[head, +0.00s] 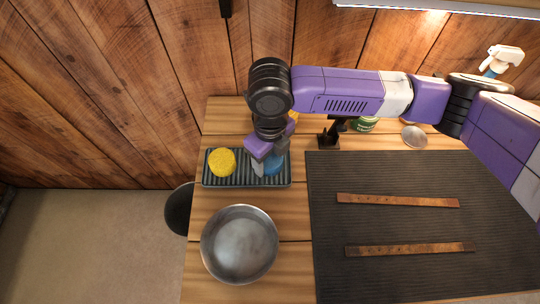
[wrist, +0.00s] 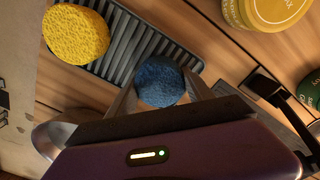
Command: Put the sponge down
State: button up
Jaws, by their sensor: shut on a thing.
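My gripper (head: 265,160) is shut on a blue sponge (wrist: 158,76), with one finger on each side of it in the wrist view. In the head view the blue sponge (head: 273,166) shows at the right part of the dark ridged tray (head: 240,182), partly hidden by my gripper. I cannot tell whether it touches the tray. A round yellow sponge (head: 221,162) lies on the left part of the tray. It also shows in the wrist view (wrist: 76,33).
A metal bowl (head: 239,243) stands in front of the tray. A black mat (head: 420,225) with two leather straps (head: 398,200) lies to the right. A yellow tin (wrist: 268,12), a green tin (head: 364,125) and a black-handled tool (head: 328,138) are behind and right of the tray.

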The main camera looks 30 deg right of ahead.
aim_at(269, 158)
jog(key=shift+f, duration=0.2)
jog(key=o, duration=1.3)
jog(key=shift+r, duration=0.1)
notch_tip(269, 158, up, 12)
jog(key=shift+r+b, duration=0.15)
jog(key=shift+b, duration=0.2)
jog(key=shift+a, duration=0.1)
